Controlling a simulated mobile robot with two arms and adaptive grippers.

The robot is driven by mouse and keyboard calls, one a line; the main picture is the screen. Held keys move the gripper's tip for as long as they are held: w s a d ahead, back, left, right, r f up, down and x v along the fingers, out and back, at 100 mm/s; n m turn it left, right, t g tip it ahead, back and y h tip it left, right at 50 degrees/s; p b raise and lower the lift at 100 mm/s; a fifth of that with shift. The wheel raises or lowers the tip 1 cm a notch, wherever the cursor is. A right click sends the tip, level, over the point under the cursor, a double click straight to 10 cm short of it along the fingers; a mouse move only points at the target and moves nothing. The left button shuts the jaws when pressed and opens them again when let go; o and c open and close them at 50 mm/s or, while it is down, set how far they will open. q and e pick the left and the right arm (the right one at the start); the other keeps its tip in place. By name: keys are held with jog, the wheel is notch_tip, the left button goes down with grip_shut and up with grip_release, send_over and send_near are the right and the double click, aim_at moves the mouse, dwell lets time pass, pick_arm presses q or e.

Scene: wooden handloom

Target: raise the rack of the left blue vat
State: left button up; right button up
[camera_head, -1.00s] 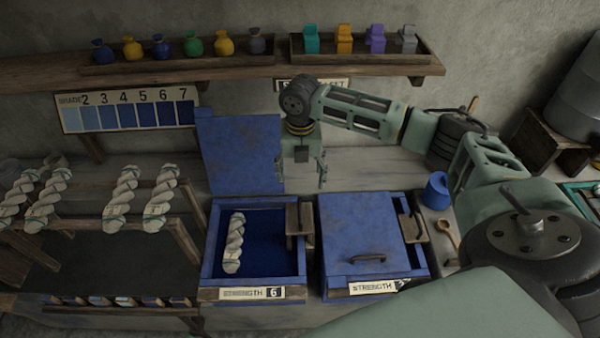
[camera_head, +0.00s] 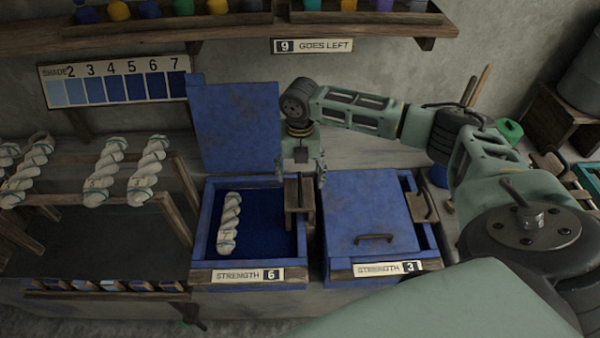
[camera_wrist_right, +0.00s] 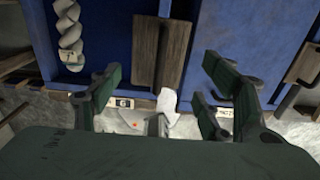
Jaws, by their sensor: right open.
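The left blue vat (camera_head: 209,222) has its lid (camera_head: 235,130) standing open behind it. It carries a "STRENGTH 6" label, and dark blue liquid shows inside. A pale twisted skein (camera_head: 229,224) lies at its left side. A brown wooden rack piece (camera_head: 300,205) stands at the vat's right edge. My right gripper (camera_head: 303,172) is open and empty, just above and behind the rack piece's top. In the right wrist view the rack piece (camera_wrist_right: 160,52) lies between the lines of the spread fingers (camera_wrist_right: 163,85); contact cannot be told. My left gripper is out of view.
The right blue vat (camera_head: 365,212), labelled "STRENGTH 3", stands close by with its lid shut and its own wooden piece (camera_head: 420,206) at the right. Skeins hang on a wooden stand (camera_head: 185,195) at left. A shelf (camera_head: 350,31) runs above.

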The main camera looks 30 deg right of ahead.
aim_at(300, 182)
notch_tip(300, 182, down, 4)
jog(key=b, duration=0.3)
jog(key=shift+f, duration=0.2)
jog(key=shift+r, duration=0.15)
pick_arm(q)
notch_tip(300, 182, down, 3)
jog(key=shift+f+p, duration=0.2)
jog(key=shift+p, duration=0.15)
pick_arm(e)
jog(key=shift+f, duration=0.35)
jog(key=shift+c, duration=0.3)
grip_shut()
